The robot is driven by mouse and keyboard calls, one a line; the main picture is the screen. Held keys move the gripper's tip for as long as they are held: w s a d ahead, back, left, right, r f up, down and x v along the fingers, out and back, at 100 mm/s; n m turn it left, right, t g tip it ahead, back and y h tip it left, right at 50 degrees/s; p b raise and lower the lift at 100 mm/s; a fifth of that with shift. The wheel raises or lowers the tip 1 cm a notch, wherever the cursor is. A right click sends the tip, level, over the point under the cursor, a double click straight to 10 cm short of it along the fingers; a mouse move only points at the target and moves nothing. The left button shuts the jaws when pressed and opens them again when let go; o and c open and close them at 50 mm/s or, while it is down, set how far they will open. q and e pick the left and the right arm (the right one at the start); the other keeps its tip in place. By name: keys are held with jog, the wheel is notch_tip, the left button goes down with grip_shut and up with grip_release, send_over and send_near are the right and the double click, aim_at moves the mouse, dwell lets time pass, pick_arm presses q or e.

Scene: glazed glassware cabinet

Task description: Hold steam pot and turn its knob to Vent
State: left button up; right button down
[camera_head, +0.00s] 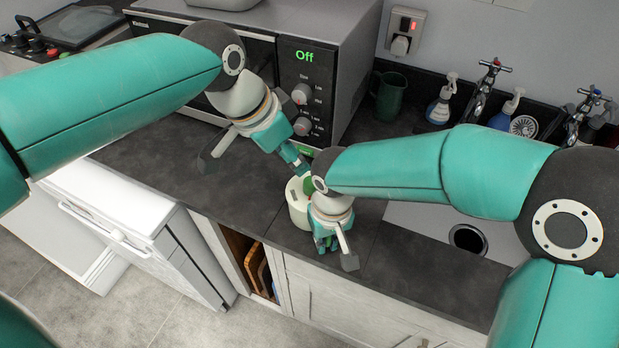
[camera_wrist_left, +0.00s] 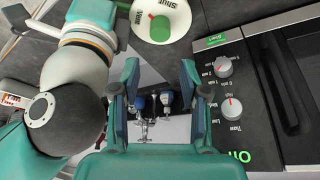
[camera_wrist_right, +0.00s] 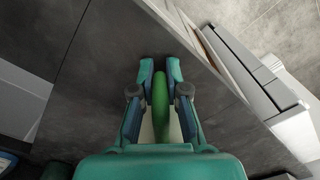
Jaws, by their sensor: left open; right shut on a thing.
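The cream steam pot (camera_head: 296,206) stands on the dark counter, partly hidden by my right arm. My right gripper (camera_head: 325,240) is shut on the pot's green handle (camera_wrist_right: 160,105) at the counter's front. My left gripper (camera_head: 296,163) is open and empty, above and behind the pot. In its own wrist view, its fingers (camera_wrist_left: 159,75) are apart, with the knob beyond them.
A microwave (camera_head: 330,80) with dials and a green "Off" display stands behind the pot. A green mug (camera_head: 390,97), soap bottles (camera_head: 442,98) and taps (camera_head: 484,86) line the back right. The sink (camera_head: 440,222) lies to the right. The counter left of the pot is clear.

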pick_arm(q)
jog(key=x, duration=1.1)
grip_shut()
jog(key=shift+s+n+t+y, duration=0.1)
jog(key=shift+n+t+y, duration=0.2)
jog(key=shift+n, duration=0.85)
jog(key=shift+n+t+y, duration=0.2)
jog(key=shift+n+y, duration=0.2)
jog(key=shift+n, duration=0.75)
grip_release()
